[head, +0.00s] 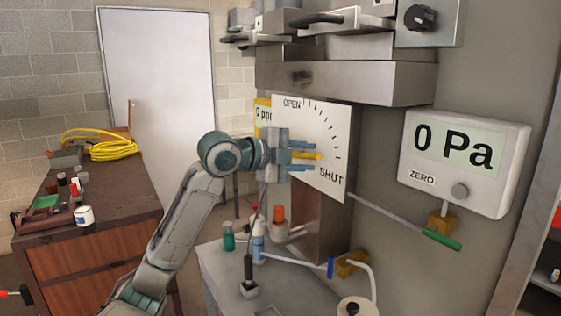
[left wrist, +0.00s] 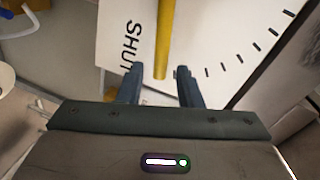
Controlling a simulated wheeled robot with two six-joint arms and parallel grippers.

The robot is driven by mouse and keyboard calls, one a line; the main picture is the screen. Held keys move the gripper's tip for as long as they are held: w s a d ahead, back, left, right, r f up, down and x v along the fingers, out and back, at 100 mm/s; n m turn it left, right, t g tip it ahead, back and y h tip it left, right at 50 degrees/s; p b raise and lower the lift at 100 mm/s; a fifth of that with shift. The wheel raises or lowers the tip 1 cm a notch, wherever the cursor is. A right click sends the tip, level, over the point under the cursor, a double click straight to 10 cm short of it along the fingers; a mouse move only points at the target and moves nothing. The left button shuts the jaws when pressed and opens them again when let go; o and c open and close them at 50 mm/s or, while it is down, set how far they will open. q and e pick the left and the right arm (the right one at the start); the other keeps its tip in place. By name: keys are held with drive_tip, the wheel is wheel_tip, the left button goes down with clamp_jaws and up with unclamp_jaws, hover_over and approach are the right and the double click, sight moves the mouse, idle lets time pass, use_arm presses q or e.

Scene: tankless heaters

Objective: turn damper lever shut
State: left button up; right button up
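The damper lever is a yellow bar (head: 305,155) in front of a white dial plate (head: 333,130) marked OPEN at the top and SHUT at the lower right. In the left wrist view the lever (left wrist: 164,38) runs down from the top edge, just beside the word SHUT, with tick marks on its other side. My left gripper (head: 302,156) points at the plate. Its fingers (left wrist: 160,86) are apart, one on each side of the lever's near end, with visible gaps. The lever's pivot is hidden in the head view. My right gripper is not in view.
A metal duct (head: 345,82) juts out above the plate. A gauge reading 0 Pa (head: 463,160) is at the right, with a green-tipped rod (head: 440,240) below it. A small table (head: 222,275) with bottles stands below. A wooden bench (head: 95,235) is at the left.

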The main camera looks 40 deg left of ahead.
use_arm(q)
drive_tip(key=b+v, duration=0.3)
drive_tip(key=v, duration=0.4)
drive_tip(key=shift+s, duration=0.15)
drive_tip(key=shift+a, duration=0.1)
idle(0.3)
